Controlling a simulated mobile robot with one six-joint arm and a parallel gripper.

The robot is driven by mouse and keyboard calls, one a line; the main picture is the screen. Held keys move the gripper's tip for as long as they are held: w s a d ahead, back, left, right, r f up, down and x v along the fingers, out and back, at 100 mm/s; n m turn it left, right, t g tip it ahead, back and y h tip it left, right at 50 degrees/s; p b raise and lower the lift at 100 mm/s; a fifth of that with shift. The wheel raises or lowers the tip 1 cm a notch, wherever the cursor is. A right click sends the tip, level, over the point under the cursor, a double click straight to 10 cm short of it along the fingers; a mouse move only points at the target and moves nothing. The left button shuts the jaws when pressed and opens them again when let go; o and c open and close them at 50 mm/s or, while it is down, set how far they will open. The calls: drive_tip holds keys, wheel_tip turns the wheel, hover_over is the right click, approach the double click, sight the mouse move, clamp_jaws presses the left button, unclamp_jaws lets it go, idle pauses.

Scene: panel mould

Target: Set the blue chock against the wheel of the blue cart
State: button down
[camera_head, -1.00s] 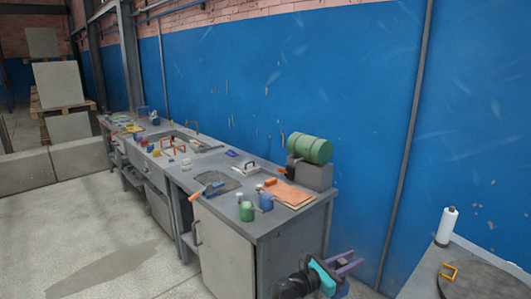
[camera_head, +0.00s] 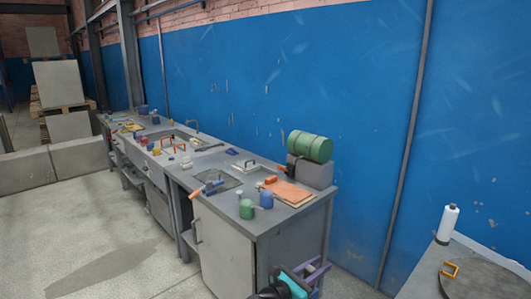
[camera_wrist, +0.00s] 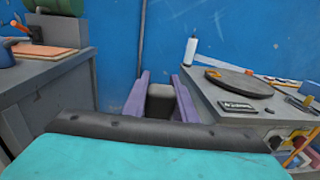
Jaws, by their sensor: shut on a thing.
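My gripper (camera_head: 316,267) is low beside the near end of the workbench, in the bottom middle of the head view. In the wrist view its two purple fingers (camera_wrist: 160,94) are shut on a dark grey block (camera_wrist: 160,103), which sits between them. The block looks dark grey to black here, so I cannot tell whether it is the blue chock. My gripper's teal and black body covers the bottom of the wrist view. I cannot make out a blue cart or its wheel in either view.
The grey workbench (camera_head: 228,249) stands left of my gripper, bearing green and blue cans, an orange folder and a green cylinder (camera_head: 310,147). A second bench (camera_wrist: 215,98) with a round plate (camera_wrist: 239,83) stands to the right. The blue wall (camera_wrist: 115,50) is ahead. Floor at left is open.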

wheel_tip(320, 180, down, 7)
drive_tip(key=b, duration=0.6)
drive_tip(key=shift+b, duration=0.4)
drive_tip(key=shift+d, duration=0.15)
drive_tip(key=shift+s, duration=0.1)
idle(0.4)
